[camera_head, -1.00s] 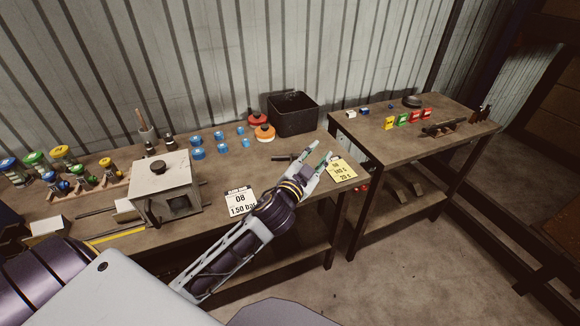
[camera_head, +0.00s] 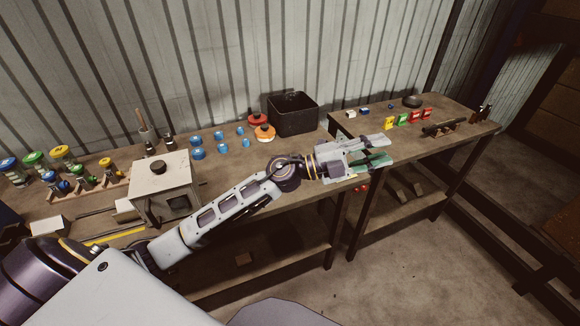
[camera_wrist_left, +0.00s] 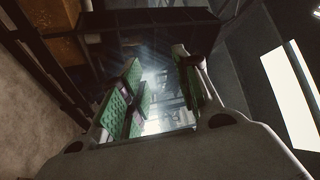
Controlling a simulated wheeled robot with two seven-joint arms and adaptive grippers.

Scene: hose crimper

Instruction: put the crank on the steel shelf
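My left gripper (camera_head: 384,151) is open over the gap between the two benches, near the front left corner of the right bench. Its fingers, with green pads, are spread apart, and the wrist view (camera_wrist_left: 165,95) shows nothing between them. I cannot pick out the crank for certain. A small dark handled piece (camera_head: 281,162) shows just behind my left forearm on the left bench and is mostly hidden. I cannot identify the steel shelf for certain; a dark rack (camera_wrist_left: 150,22) stands far off in the wrist view. My right gripper is not in view.
On the right bench are coloured cards (camera_head: 402,120) and a dark rod on a wooden rest (camera_head: 444,128).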

